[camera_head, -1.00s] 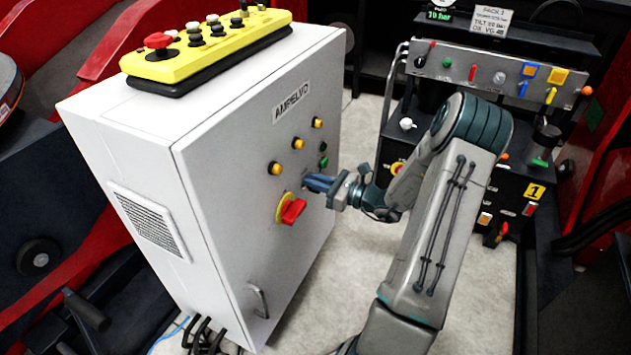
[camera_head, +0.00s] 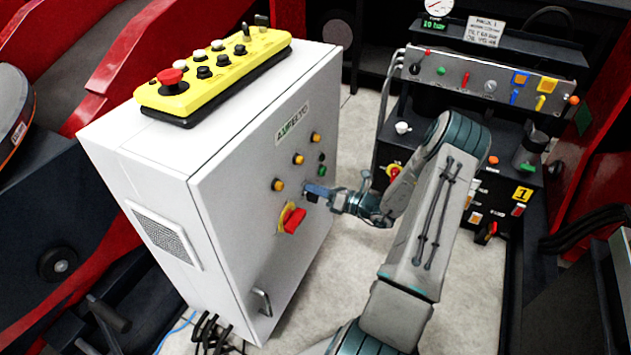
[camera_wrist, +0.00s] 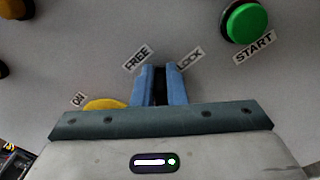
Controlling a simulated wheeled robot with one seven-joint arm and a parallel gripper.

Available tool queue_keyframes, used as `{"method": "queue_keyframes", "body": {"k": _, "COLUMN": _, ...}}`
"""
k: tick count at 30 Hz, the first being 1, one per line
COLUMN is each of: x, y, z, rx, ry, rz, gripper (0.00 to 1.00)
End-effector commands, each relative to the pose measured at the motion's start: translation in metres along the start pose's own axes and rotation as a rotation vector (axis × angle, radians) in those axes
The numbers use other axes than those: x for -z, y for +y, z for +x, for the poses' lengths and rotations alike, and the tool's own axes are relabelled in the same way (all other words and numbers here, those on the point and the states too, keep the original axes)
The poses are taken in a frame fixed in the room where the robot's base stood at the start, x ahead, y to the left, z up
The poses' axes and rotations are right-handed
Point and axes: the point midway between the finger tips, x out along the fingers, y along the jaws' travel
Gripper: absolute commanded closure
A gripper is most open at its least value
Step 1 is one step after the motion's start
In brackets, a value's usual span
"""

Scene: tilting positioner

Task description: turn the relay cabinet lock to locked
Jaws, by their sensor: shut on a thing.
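The white relay cabinet (camera_head: 240,200) stands at the left-centre of the head view, its door facing my arm. My gripper (camera_head: 312,192) is at the door, right of the red rotary switch (camera_head: 293,220). In the wrist view my gripper (camera_wrist: 160,84) has its blue fingers close together on a dark, narrow piece, the lock (camera_wrist: 160,86), between the FREE label (camera_wrist: 138,57) and the LOCK label (camera_wrist: 189,58). The fingers hide most of the lock, so its exact angle cannot be told.
A green START button (camera_wrist: 243,21) is up and right of my fingers in the wrist view. The yellow base of the red switch (camera_wrist: 105,104) is close on the left. A yellow control box (camera_head: 215,75) lies on the cabinet top. A valve panel (camera_head: 490,85) stands at the back right.

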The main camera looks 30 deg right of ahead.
Motion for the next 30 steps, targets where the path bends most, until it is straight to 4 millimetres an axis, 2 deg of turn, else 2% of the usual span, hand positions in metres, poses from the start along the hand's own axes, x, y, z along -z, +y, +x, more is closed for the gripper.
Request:
{"method": "queue_keyframes", "body": {"k": 18, "x": 0.001, "y": -0.01, "z": 0.0, "rx": 0.001, "ry": -0.002, "rz": 0.579, "gripper": 1.0}}
{"method": "queue_keyframes", "body": {"k": 30, "x": 0.006, "y": -0.015, "z": 0.0, "rx": 0.001, "ry": -0.001, "rz": 0.845, "gripper": 1.0}}
